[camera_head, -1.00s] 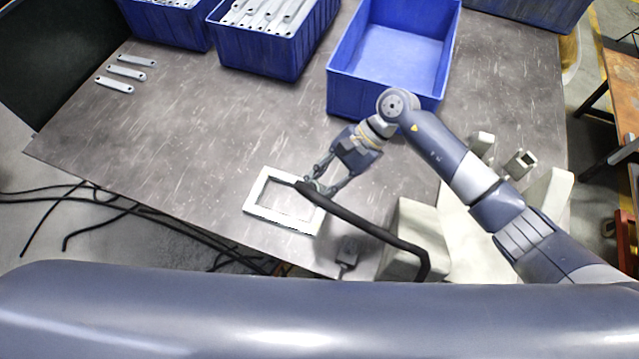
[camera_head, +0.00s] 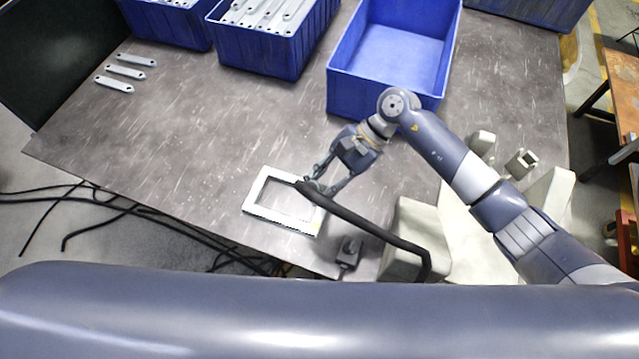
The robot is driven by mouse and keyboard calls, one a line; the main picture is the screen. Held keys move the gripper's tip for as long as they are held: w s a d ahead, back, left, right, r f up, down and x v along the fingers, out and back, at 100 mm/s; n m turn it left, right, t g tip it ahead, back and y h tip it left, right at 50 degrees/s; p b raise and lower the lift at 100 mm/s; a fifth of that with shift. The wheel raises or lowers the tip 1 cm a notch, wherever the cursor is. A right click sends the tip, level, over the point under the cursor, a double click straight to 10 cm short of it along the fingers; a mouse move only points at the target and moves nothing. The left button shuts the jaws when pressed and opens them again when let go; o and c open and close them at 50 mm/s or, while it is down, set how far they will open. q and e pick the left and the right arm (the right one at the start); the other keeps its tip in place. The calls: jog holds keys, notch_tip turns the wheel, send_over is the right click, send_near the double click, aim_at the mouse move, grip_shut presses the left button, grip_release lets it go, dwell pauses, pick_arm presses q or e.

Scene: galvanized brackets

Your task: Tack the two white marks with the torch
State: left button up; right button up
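A white rectangular frame (camera_head: 272,214) lies flat near the front edge of the table. The white marks cannot be made out on it at this size. My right gripper (camera_head: 318,184) is at the frame's right upper corner, with its fingers closed around the black torch (camera_head: 345,212). The torch's tip is over the frame's upper right side; whether it touches cannot be told. A black hose runs from it down to the right. My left gripper is not in view; a large grey arm link of mine fills the bottom of the picture.
Three flat galvanized brackets (camera_head: 126,73) lie at the upper left of the table (camera_head: 190,120). A blue bin (camera_head: 270,55) holds several brackets; another blue bin (camera_head: 390,60) is empty.

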jog(key=shift+f+b, duration=0.1)
jog(key=shift+b, duration=0.45)
dwell(2.6)
jog(key=shift+r+p, duration=1.1)
jog(key=shift+r, duration=2)
